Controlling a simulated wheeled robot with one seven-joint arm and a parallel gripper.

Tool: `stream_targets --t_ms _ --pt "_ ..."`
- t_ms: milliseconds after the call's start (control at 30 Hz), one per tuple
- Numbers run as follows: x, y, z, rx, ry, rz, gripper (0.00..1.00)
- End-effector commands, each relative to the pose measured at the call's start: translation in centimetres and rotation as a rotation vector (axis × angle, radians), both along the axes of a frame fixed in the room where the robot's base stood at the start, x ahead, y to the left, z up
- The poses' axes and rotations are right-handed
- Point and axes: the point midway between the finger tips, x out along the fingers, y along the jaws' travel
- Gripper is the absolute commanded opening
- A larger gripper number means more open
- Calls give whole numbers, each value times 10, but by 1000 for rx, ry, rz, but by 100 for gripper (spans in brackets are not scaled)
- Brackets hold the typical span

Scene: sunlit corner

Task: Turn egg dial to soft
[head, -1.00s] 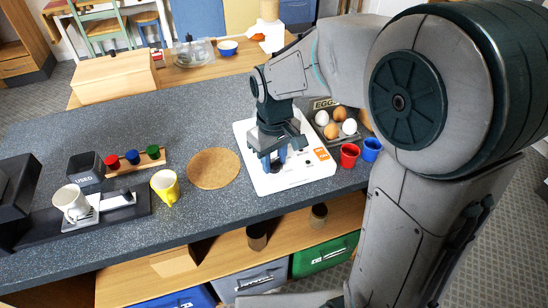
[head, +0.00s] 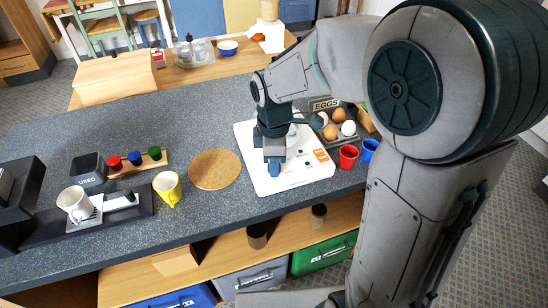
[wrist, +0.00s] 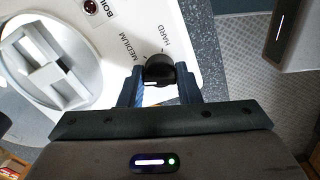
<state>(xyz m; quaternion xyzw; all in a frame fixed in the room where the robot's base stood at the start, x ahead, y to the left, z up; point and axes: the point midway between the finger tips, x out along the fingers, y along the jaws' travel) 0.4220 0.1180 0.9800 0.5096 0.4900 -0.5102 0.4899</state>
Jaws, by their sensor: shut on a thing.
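The egg dial (wrist: 158,68) is a small black round knob on a white panel (wrist: 195,30). MEDIUM and HARD are printed beside it in the wrist view; I see no SOFT label. A short white mark shows on the knob's lower left side, towards my left finger. My gripper (wrist: 160,77) is shut on the dial, one finger on each side. In the head view my gripper (head: 274,168) points down onto the white panel (head: 310,168), and the dial is hidden behind it.
An egg tray (head: 345,147) marked EGGS, a red cup (head: 348,157) and a blue cup (head: 369,151) stand right of the panel. A round cork mat (head: 214,169) and a yellow mug (head: 167,187) are to the left. A pale round fixture (wrist: 50,65) fills the wrist view's left.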

Motion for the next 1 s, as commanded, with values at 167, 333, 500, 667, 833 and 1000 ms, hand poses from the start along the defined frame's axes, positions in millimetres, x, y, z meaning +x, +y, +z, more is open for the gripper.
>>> stream_targets --t_ms 167,333,500,667,833,1000 --pt "1 1 3 2 -4 136 8" --pt "1 1 2 3 -5 234 8" --pt "1 1 2 2 -5 297 8" --pt "1 1 2 2 -5 327 8" --pt "1 1 2 2 -5 337 8" --pt "1 1 1 2 -5 337 8"
